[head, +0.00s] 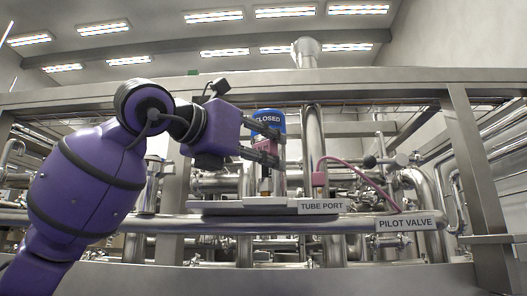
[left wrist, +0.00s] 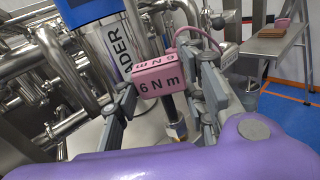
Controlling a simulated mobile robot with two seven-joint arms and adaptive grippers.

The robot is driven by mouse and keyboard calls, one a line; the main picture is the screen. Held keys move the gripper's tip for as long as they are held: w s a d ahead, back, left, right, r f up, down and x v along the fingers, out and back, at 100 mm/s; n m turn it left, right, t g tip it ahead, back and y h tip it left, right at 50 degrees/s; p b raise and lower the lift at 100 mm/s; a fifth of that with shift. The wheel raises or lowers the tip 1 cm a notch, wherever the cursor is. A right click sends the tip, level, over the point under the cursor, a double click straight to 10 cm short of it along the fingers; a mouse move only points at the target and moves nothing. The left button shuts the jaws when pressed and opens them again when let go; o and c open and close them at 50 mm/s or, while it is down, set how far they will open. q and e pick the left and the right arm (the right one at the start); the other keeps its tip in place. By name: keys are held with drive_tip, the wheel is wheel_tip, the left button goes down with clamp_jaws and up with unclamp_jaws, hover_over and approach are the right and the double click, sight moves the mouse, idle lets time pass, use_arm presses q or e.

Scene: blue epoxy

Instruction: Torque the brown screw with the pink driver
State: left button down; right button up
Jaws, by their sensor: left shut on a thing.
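My left gripper (head: 270,143) reaches in from the left and is shut on the pink driver (head: 264,147). In the left wrist view the driver's pink block (left wrist: 165,78) reads "6 N m" and sits between the two fingers. Its metal shaft (left wrist: 174,108) points down. A small brown-gold piece (head: 265,184) shows beneath the driver, above a pale plate; it may be the brown screw or the shaft's lower end. Whether the driver's tip touches the screw cannot be told. My right gripper is not in view.
The pale plate carries a "TUBE PORT" label (head: 322,206). A "PILOT VALVE" label (head: 406,223) is on the rail to the right. A pink hose (head: 352,168) and dense steel pipes lie around. A metal frame beam runs above.

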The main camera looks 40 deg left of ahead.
use_arm(q)
drive_tip(key=shift+f, duration=0.5)
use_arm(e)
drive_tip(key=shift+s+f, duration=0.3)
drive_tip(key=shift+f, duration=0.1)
use_arm(q)
drive_tip(key=c, duration=1)
unclamp_jaws()
